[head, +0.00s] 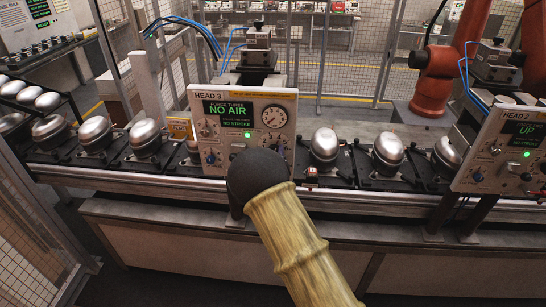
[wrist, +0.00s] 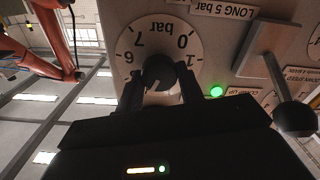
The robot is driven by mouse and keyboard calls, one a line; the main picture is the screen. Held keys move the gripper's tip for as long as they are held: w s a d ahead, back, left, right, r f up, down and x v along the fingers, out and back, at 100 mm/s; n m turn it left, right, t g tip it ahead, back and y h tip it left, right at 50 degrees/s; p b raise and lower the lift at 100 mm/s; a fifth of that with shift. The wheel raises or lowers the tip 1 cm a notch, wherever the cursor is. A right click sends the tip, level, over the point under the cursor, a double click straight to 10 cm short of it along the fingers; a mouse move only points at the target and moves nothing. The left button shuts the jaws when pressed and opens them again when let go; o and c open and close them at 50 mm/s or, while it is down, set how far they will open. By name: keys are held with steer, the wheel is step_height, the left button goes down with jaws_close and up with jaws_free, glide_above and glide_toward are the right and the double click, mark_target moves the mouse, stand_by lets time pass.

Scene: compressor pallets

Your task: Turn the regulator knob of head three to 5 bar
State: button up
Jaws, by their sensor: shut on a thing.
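The head three panel (head: 198,100) stands in the middle of the head view. Its screen (head: 228,113) reads "NO AIR" and "NO STROKE". A round pressure gauge (head: 274,117) sits at its upper right; its exact reading is too small to tell. In the wrist view, upside down, the black regulator knob (wrist: 160,70) sits on a white dial (wrist: 132,47) with 0, 1, 6 and 7 visible; the dial's lower part is hidden. My gripper (wrist: 160,88) has one finger on each side of the knob and is shut on it. In the head view my arm hides the knob.
In the wrist view a lever with a black ball (wrist: 296,118) and a lit green lamp (wrist: 216,91) are right of the knob. A "LONG 5 bar" label (wrist: 222,9) is above. Silver compressor domes (head: 324,145) flank the panel; the head two panel (head: 480,135) is at right.

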steer(key=m+b, duration=0.7)
steer(key=b, duration=0.6)
steer(key=shift+d+b, duration=0.15)
steer(key=shift+b, duration=0.25)
steer(key=shift+r, duration=0.15)
steer(key=o, duration=0.6)
steer(key=shift+c, duration=0.2)
steer(key=o, duration=0.4)
steer(key=shift+w, duration=0.2)
steer(key=shift+o, duration=0.2)
steer(key=shift+s, duration=0.15)
